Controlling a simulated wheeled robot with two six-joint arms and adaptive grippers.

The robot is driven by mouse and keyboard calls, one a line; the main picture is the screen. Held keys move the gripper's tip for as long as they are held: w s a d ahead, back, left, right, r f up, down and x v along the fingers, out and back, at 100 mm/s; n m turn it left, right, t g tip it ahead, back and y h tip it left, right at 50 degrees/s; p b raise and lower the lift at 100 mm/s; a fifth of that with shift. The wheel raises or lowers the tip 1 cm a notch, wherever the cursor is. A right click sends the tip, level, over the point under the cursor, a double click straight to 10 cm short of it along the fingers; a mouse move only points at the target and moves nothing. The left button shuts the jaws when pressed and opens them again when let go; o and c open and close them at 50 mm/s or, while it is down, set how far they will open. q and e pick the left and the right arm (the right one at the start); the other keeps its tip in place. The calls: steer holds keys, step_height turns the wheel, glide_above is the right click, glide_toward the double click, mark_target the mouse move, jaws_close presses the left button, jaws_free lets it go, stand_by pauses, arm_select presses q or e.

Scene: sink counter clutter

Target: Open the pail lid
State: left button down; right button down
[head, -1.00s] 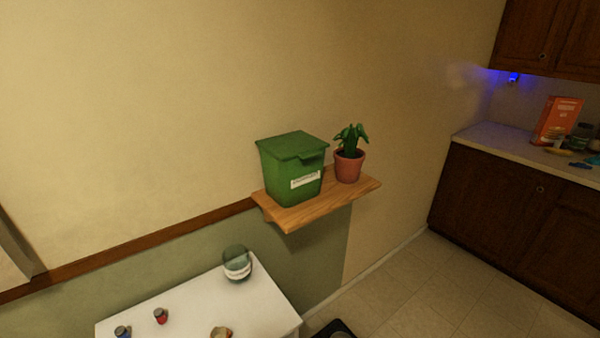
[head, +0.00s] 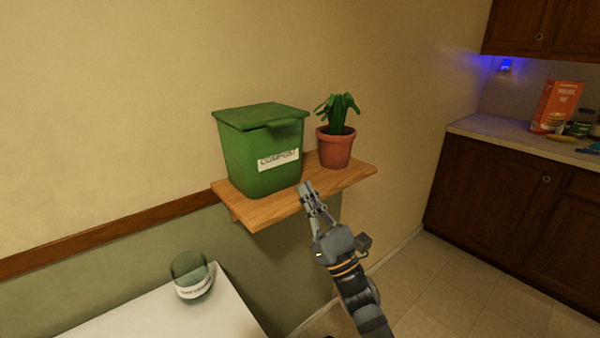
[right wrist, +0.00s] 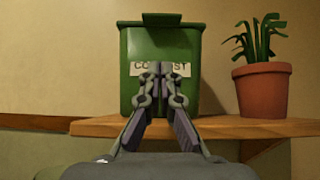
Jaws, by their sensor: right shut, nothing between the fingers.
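The green pail (head: 258,158) with a white "COMPOST" label stands on a wooden wall shelf. Its green lid (head: 260,115) lies closed on top, with a lip jutting out at the front. My right gripper (head: 304,187) is shut and empty, in front of the shelf, just right of and below the pail's label. In the right wrist view the pail (right wrist: 160,95) is straight ahead, with the fingers (right wrist: 161,68) overlapping the label and the lid's front lip (right wrist: 161,19) above them. My left gripper is not in view.
A potted plant (head: 336,147) in a terracotta pot stands on the shelf (head: 270,211) close to the pail's right. A white table (head: 175,320) with a labelled jar (head: 191,277) is below left. The wall is close behind the shelf. Space above the lid is clear.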

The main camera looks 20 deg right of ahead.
steer(key=s+r+p+x, duration=0.1)
steer(key=r+p+x, duration=0.1)
steer(key=p+x, duration=0.5)
steer(key=x, duration=0.3)
steer(key=shift+d+r, duration=0.2)
steer(key=shift+r, duration=0.2)
steer(key=shift+w, duration=0.1)
